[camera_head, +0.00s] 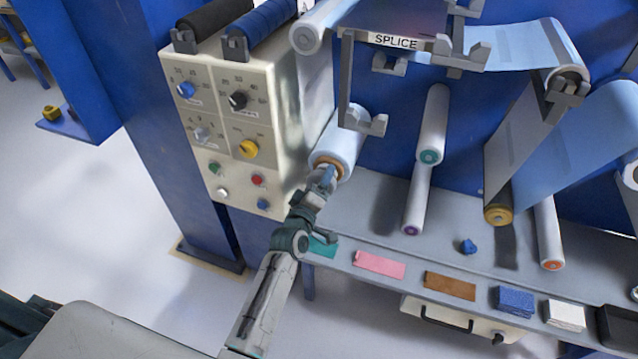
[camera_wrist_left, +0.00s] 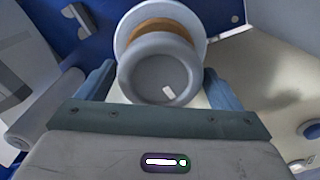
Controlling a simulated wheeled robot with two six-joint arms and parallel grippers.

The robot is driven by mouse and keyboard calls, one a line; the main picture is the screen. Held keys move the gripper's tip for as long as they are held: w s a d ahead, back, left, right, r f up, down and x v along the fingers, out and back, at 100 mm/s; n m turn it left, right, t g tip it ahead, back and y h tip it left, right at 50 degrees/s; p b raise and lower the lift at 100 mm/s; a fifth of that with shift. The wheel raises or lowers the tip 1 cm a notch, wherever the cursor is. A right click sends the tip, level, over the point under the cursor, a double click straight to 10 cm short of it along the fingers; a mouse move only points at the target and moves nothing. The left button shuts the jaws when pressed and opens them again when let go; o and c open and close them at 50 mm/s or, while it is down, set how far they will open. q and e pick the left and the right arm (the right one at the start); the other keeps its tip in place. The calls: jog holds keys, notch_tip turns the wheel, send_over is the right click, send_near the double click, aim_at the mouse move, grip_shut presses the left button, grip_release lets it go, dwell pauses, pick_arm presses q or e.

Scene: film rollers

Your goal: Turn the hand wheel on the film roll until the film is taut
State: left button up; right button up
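The film roll (camera_head: 345,137) is a pale blue roll with an orange-brown core, low beside the control panel in the head view. In the left wrist view its grey round hand wheel (camera_wrist_left: 158,80) faces the camera, with a small white mark near its lower right and the brown core (camera_wrist_left: 158,29) behind it. My left gripper (camera_head: 323,178) is at the wheel. In the left wrist view my left gripper (camera_wrist_left: 160,84) has one finger on each side of the wheel, spread wide with narrow gaps; contact is not clear. My right gripper is not in view.
A cream control panel (camera_head: 228,128) with knobs and buttons stands left of the roll. Rollers (camera_head: 431,130) and film strips (camera_head: 516,135) fill the blue wall to the right. Coloured pads, including a pink one (camera_head: 379,264), lie along the grey shelf (camera_head: 385,190).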

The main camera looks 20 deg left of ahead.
pick_arm(q)
jog(key=shift+o, duration=0.2)
jog(key=shift+s, duration=0.1)
jog(key=s+b, duration=0.2)
jog(key=s, duration=0.8)
jog(key=shift+s+a+b, duration=0.15)
jog(key=shift+s+b, duration=0.15)
jog(key=shift+b, duration=0.05)
